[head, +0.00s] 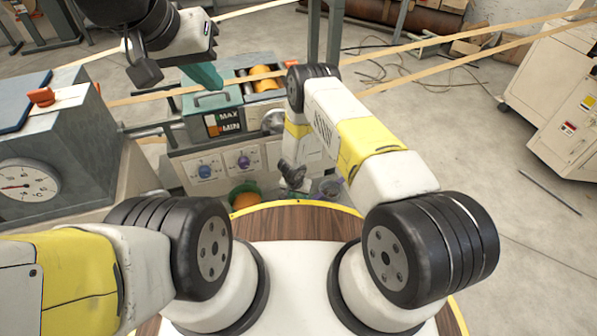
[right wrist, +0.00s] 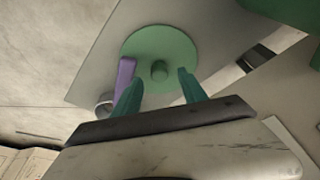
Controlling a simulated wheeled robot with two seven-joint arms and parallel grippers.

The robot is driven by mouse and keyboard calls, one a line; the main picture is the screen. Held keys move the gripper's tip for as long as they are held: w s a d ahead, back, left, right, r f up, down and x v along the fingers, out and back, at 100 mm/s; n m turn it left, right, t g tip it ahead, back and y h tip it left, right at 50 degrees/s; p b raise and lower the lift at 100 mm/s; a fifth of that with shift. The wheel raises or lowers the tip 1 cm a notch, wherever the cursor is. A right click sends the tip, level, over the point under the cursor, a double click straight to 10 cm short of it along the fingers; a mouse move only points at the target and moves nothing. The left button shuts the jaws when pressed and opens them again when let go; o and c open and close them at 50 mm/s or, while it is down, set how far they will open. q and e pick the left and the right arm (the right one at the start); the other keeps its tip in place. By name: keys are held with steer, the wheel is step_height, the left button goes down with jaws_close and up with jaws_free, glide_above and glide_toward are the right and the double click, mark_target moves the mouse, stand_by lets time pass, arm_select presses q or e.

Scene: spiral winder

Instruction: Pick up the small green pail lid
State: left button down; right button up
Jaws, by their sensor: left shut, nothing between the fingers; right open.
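The small green pail lid (right wrist: 160,55) shows in the right wrist view as a round green disc with a small knob in its middle. It lies over a grey surface. My right gripper (right wrist: 158,80) is open, its two teal fingers apart on either side of the knob, with nothing held between them; the exact gap to the lid is unclear. In the head view my right gripper (head: 294,176) is small, low by the machine's front, and I cannot make out the lid there. My left gripper (head: 204,77) is shut and empty, high above the machine's left part.
A green pail with orange contents (head: 245,196) stands beyond the round wooden top (head: 290,218). A purple object (right wrist: 124,74) lies beside the lid. The machine's panel (head: 215,168) with knobs is close behind my right gripper. Open floor (head: 450,120) lies right.

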steer(key=shift+x, duration=1.25)
jaws_close()
steer(key=shift+r, duration=0.1)
